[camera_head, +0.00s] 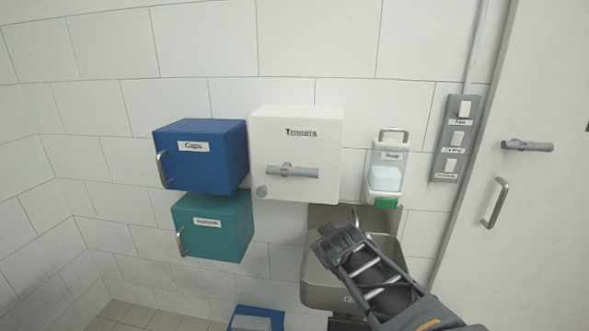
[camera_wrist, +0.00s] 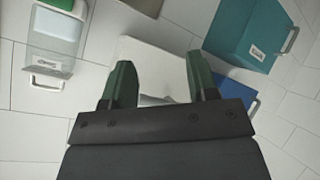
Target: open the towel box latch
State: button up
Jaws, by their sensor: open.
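The white towel box (camera_head: 318,143), labelled "Towels", is on the tiled wall. In the wrist view my gripper (camera_wrist: 162,82) is open, with two green fingers spread before the white towel box (camera_wrist: 150,56). A grey piece shows low between the fingers; I cannot tell whether it is the latch.
A blue "Caps" box (camera_head: 228,150) and a teal box (camera_head: 225,226) hang at left. A soap dispenser (camera_head: 387,158) is at right above the metal sink (camera_head: 316,285). A switch panel (camera_head: 456,138) and a door (camera_head: 545,220) are further right.

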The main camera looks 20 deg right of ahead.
aim_at(311, 174)
jog(key=w+d+r+n+t+y+p, duration=0.1)
jog(key=w+d+r+n+t+y, duration=0.15)
jog(key=r+n, duration=0.25)
jog(key=w+d+r+n+t+y+p, duration=0.1)
jog(key=w+d+r+n+t, duration=0.25)
jog(key=r+n, duration=0.2)
jog(key=w+a+n+y+p, duration=0.1)
jog(key=w+n, duration=0.1)
jog(key=w, duration=0.2)
jog(key=w+a+f+n+y+p, duration=0.1)
jog(key=w+a+n+y, duration=0.1)
jog(key=w, duration=0.2)
jog(key=w+a+n+y+p, duration=0.1)
jog(key=w+n+y, duration=0.1)
jog(key=w, duration=0.3)
jog(key=shift+a+f, duration=0.2)
jog(key=shift+a, duration=0.15)
jog(key=shift+s, duration=0.1)
grip_shut()
